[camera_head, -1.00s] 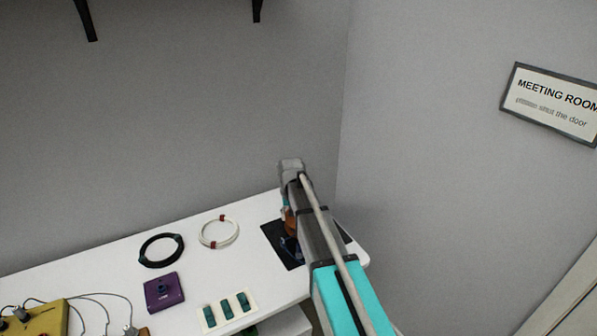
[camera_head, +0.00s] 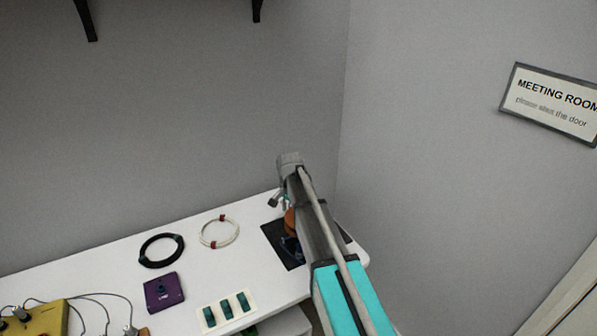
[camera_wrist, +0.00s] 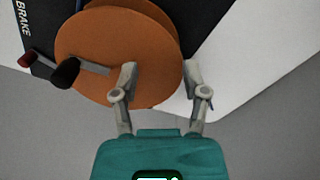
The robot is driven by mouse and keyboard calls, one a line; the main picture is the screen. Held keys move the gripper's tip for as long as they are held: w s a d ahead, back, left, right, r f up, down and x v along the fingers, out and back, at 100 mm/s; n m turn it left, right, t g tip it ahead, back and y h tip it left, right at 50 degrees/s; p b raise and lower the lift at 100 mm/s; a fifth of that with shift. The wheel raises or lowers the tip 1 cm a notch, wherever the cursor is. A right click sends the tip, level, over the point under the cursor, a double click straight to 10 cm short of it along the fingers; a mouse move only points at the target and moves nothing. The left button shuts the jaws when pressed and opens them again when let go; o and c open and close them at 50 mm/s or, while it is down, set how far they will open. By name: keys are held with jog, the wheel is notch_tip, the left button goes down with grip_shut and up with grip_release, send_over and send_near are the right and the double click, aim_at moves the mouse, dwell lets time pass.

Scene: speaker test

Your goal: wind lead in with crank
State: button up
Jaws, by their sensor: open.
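An orange-brown reel (camera_wrist: 130,45) stands on a black base (camera_wrist: 75,12) marked BRAKE. In the head view the reel (camera_head: 290,222) is mostly hidden behind my arm. The crank (camera_wrist: 95,68) is a short grey bar across the reel's face, with a dark knob (camera_wrist: 66,73) at its left end. My gripper (camera_wrist: 158,75) is open, its two fingers apart in front of the reel's lower right part. The knob is left of the fingers and apart from them. In the head view my gripper (camera_head: 274,201) shows small beside the arm, above the black base (camera_head: 275,240). I cannot make out the lead.
A red piece with a dark end (camera_wrist: 32,60) is left of the knob. On the white table (camera_head: 110,258) are a black cable coil (camera_head: 146,257), a white coil (camera_head: 204,240), a purple box (camera_head: 153,292) and a panel of green switches (camera_head: 234,313). Walls close the corner behind.

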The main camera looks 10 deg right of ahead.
jog(key=m, duration=0.2)
jog(key=w+d+m, duration=0.1)
jog(key=m, duration=0.1)
jog(key=w+m, duration=0.1)
jog(key=m, duration=0.1)
jog(key=shift+d, duration=0.25)
jog(key=m, duration=0.2)
jog(key=d+m, duration=0.2)
jog(key=m, duration=0.1)
jog(key=shift+w+r+m, duration=0.1)
jog(key=shift+w+m, duration=0.2)
jog(key=shift+w, duration=0.05)
notch_tip(320, 180, up, 14)
jog(key=p, duration=1.3)
jog(key=shift+f+p, duration=0.2)
jog(key=shift+p, duration=0.2)
jog(key=s+n, duration=2)
jog(key=s, duration=0.9)
jog(key=shift+a, duration=0.2)
jog(key=shift+d, duration=0.1)
